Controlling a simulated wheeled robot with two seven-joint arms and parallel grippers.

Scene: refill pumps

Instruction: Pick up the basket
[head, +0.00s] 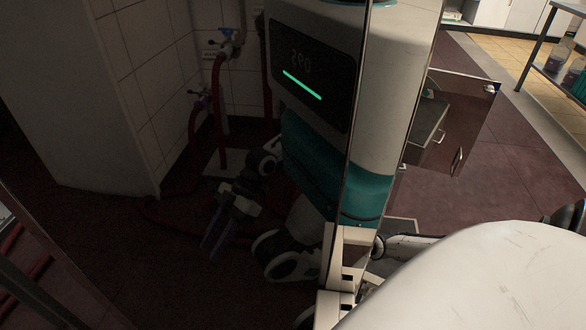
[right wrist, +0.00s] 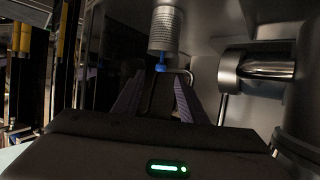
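I see no basket in either view. In the right wrist view my right gripper (right wrist: 156,84) has its two ribbed dark fingers apart, with nothing visibly held between them. A ribbed metal cylinder (right wrist: 166,30) with a blue tip (right wrist: 160,64) shows beyond the fingers; I cannot tell whether anything touches it. In the head view a dark gripper-like shape (head: 228,215) shows beside a white and teal body (head: 335,165), which looks like a reflection since its screen text is mirrored. My left gripper is not directly visible.
Red hoses (head: 219,105) and valves (head: 225,43) show by a tiled wall. An open drawer unit (head: 428,130) stands right of centre, and a rack with bottles (head: 556,62) at the far right. Reddish floor (head: 495,150) between them is clear. A metal pipe (right wrist: 262,65) lies right of my right gripper.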

